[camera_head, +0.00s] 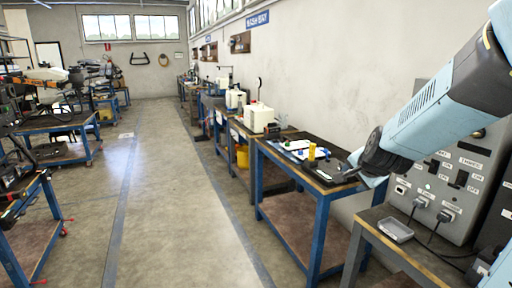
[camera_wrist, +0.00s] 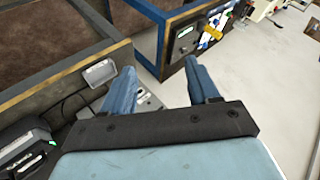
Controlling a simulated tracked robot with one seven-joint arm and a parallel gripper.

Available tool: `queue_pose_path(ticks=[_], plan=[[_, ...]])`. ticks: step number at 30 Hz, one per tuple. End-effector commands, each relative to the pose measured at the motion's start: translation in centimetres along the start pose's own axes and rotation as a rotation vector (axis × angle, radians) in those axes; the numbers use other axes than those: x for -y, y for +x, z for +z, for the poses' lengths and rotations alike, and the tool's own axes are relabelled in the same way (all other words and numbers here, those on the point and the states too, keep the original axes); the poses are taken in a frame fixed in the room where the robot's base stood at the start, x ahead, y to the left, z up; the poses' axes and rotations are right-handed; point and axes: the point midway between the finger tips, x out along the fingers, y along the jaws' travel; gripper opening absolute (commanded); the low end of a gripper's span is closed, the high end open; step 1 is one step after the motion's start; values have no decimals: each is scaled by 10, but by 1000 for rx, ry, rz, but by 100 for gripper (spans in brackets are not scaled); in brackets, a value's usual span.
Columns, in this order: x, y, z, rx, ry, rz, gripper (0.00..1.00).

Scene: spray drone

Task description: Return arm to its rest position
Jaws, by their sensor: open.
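My light-blue arm (camera_head: 440,105) reaches in from the upper right in the head view and slopes down to a dark round joint. It passes in front of the grey switch panel. My gripper (camera_wrist: 160,84) shows best in the wrist view, with two blue fingers spread from a dark bar. It is open, and nothing is held between the fingers.
A blue-legged workbench (camera_head: 263,147) carries a yellow bottle (camera_head: 311,151) and small parts. A grey panel (camera_head: 455,185) with plugged cables stands at the right. A small grey tray (camera_head: 396,230) sits on the nearer bench. The aisle floor (camera_head: 170,200) is clear; benches line the left.

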Motion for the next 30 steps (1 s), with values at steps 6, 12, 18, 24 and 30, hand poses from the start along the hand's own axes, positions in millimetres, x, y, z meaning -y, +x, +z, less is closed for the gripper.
queue_pose_path(ticks=[6, 12, 18, 24, 30], plan=[[2, -62, 28, 113, -288, 6, 60], [-11, -117, 50, 199, -560, 30, 60], [-36, -169, 68, 271, -815, 72, 60], [-56, -203, 77, 316, -976, 112, 60], [-64, -212, 79, 331, -1024, 127, 60]])
